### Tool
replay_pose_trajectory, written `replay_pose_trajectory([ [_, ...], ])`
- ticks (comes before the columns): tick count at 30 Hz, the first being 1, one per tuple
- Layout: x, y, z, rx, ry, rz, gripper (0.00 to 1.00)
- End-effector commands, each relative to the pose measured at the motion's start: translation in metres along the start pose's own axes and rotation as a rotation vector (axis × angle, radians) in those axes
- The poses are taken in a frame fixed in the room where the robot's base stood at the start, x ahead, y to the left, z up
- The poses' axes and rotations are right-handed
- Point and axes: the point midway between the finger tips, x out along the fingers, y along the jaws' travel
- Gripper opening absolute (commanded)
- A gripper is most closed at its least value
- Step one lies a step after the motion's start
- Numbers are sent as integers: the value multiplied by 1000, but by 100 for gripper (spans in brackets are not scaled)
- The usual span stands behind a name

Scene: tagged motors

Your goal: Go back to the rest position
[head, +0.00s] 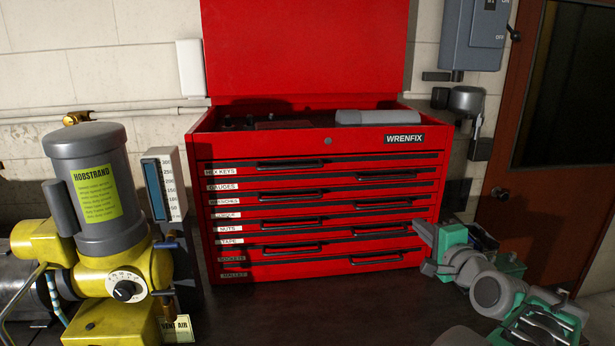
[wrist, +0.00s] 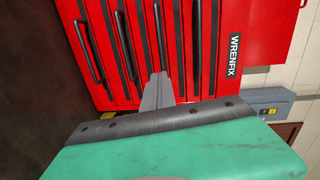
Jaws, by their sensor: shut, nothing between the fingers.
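My gripper (wrist: 158,80) is in the lower middle of the wrist view. Its grey fingers are together with nothing between them, and they point toward the red tool chest (wrist: 205,55). The teal housing behind them fills the bottom of that view. In the head view my gripper (head: 424,233) is at the right, in front of the lower right corner of the tool chest (head: 322,141). My grey and teal arm runs from there down to the lower right. Whether the fingertips touch the chest cannot be told.
A yellow and grey motor (head: 98,190) labelled HOBSTRAND stands at the left, with a gauge (head: 165,185) beside it. The chest lid is up and all drawers look shut. A grey switch box (head: 476,35) and a brown door (head: 545,215) are at the right.

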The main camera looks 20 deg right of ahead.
Motion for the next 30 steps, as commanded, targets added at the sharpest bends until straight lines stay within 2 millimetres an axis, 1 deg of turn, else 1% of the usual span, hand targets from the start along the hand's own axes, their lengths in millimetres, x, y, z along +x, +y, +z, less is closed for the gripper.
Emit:
replay_pose_trajectory([
  [1, 14, 7, 34, -72, -61, 55, 0],
  [2, 21, 16, 56, -129, -102, 102, 0],
  [3, 28, 28, 89, -219, -163, 167, 0],
  [5, 31, 49, 139, -370, -266, 267, 0],
  [6, 28, 64, 172, -477, -340, 330, 0],
  [8, 14, 86, 216, -639, -456, 418, 0],
  [9, 1, 99, 242, -745, -532, 468, 0],
  [11, -24, 118, 276, -903, -651, 536, 0],
  [12, -44, 130, 294, -1004, -729, 576, 0],
  [13, -60, 138, 305, -1075, -787, 603, 0],
  [14, -75, 145, 314, -1141, -842, 626, 0],
  [15, -94, 153, 322, -1219, -908, 652, 0],
  [18, -132, 167, 333, -1360, -1036, 699, 0],
  [20, -146, 172, 334, -1406, -1082, 715, 0],
  [21, -151, 174, 334, -1425, -1100, 722, 0],
  [23, -155, 175, 334, -1436, -1112, 726, 0],
  [30, -155, 175, 334, -1436, -1112, 726, 0],
])
